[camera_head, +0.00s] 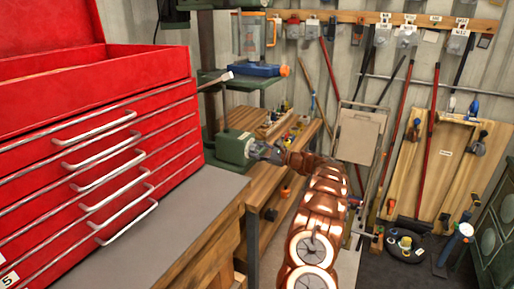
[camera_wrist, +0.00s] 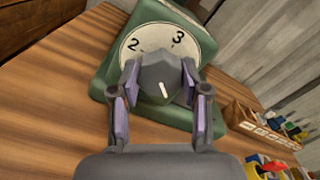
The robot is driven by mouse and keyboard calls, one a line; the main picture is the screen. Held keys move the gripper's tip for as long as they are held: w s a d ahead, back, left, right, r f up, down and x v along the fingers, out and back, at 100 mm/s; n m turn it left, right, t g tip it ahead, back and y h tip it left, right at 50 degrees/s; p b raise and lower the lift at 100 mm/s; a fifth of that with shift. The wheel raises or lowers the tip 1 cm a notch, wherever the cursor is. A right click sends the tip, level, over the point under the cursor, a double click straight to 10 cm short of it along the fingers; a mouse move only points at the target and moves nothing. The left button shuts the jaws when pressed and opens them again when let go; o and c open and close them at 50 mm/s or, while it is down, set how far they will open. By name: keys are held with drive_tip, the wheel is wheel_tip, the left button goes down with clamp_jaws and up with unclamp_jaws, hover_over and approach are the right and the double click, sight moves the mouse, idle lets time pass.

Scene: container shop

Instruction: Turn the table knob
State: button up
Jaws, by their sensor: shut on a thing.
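The table knob (camera_wrist: 160,80) is a dark grey, faceted knob with a white pointer line. It sits on a pale round dial marked 2 and 3 (camera_wrist: 150,42) on a green box. My gripper (camera_wrist: 162,92) has one finger on each side of the knob and is shut on it. In the head view the green box (camera_head: 232,147) stands on the wooden bench at the end of my copper-coloured arm, and my gripper (camera_head: 265,152) meets its right side. The knob itself is hidden by the gripper there.
A red tool chest (camera_head: 95,140) with several drawers stands on a grey-topped table (camera_head: 180,225) at left. A wooden tray (camera_wrist: 258,125) of small coloured items lies right of the green box. Tools and boards lean on the back wall. Floor at right holds a black tub (camera_head: 404,246).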

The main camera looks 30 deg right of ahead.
drive_tip(key=m+p, duration=0.2)
drive_tip(key=m, duration=0.3)
drive_tip(key=shift+f+m, duration=0.1)
drive_tip(key=shift+m, duration=0.3)
idle(0.4)
drive_tip(key=o, duration=1.1)
drive_tip(key=shift+o, duration=0.2)
drive_tip(key=shift+s, duration=0.15)
drive_tip(key=v, duration=1.2)
drive_tip(key=shift+a, duration=0.1)
